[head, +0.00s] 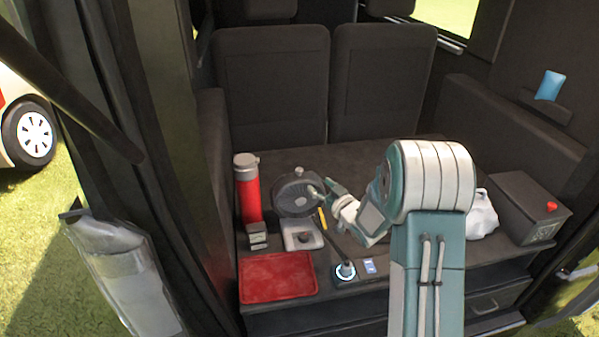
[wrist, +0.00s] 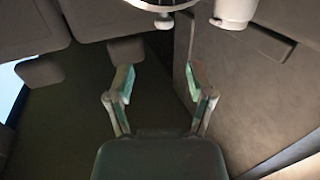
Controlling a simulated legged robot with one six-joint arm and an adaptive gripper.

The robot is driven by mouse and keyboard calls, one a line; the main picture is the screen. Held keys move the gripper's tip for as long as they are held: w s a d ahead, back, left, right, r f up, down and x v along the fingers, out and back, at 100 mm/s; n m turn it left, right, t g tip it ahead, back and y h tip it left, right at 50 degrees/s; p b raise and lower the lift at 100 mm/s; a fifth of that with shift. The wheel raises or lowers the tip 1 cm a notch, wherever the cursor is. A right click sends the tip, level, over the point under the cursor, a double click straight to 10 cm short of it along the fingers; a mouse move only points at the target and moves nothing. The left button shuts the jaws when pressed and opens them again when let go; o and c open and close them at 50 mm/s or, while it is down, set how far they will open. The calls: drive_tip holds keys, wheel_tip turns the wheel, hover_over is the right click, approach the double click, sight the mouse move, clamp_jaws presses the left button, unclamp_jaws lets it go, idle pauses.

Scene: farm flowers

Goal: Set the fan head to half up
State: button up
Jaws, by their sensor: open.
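The fan has a dark round head (head: 293,199) with a small knob on top, and a pale square base (head: 290,241) below it, in the head view. The head's face looks toward me and somewhat upward; its exact tilt is hard to tell. My gripper (head: 324,189) is at the right edge of the fan head, and its fingers overlap that edge in the picture. Whether they touch it I cannot tell. In the wrist view my gripper (wrist: 158,82) is open, with nothing between its fingers. The fan is not clearly identifiable there.
A red bottle (head: 248,190) stands left of the fan. A red tray (head: 277,277) lies in front. A blue-lit round device (head: 345,271) sits near the front edge. A white bag (head: 482,214) and dark box (head: 526,208) are right of my arm. Seats (head: 270,85) stand behind.

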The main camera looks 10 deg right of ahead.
sight(301, 172)
drive_tip(key=x, duration=1.1)
drive_tip(key=shift+s+a+f, duration=0.15)
drive_tip(key=shift+a+f, duration=0.05)
drive_tip(key=shift+f, duration=0.15)
clamp_jaws()
